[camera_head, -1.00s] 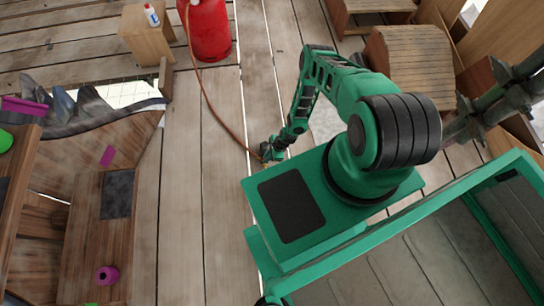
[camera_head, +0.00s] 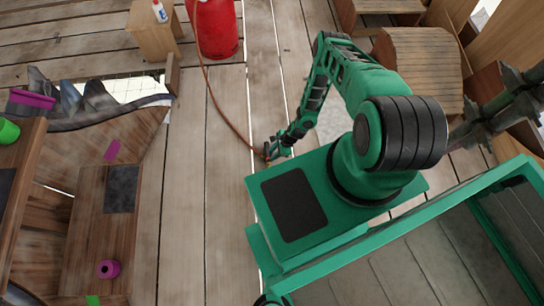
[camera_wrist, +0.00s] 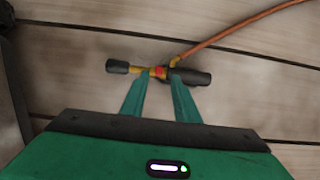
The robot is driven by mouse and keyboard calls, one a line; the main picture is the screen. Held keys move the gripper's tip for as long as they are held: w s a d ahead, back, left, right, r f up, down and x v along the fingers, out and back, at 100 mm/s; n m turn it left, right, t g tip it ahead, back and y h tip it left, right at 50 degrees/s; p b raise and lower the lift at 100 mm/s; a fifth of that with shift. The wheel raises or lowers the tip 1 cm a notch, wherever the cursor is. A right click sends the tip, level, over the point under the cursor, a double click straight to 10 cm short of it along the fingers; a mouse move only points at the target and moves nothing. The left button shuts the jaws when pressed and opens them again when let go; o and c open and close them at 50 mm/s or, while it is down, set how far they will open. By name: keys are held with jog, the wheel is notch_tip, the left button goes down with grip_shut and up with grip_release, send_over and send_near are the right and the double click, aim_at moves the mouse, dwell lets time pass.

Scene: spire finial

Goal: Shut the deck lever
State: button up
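A fitting with a dark knob, a brass and red middle and a dark cylinder (camera_wrist: 192,76) lies on the deck boards in the wrist view. An orange-brown hose (camera_wrist: 235,32) joins it. I cannot tell whether this fitting is the deck lever; no other clear lever shows. My gripper (camera_wrist: 158,84) is open, its two green fingers apart with their tips at the near side of the fitting, around its red middle in the picture. Contact cannot be told. In the head view my gripper (camera_head: 273,150) is low by the boards at the hose end, and the fitting is too small to make out.
The hose (camera_head: 222,108) runs to a red gas cylinder (camera_head: 215,28). A wooden stool (camera_head: 154,30) holds a small bottle (camera_head: 160,11). Brown wooden furniture (camera_head: 420,62) stands at upper right. A bench (camera_head: 85,235) with a magenta ring (camera_head: 108,269) is left. Boards between are clear.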

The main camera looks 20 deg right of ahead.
jog(key=v, duration=0.7)
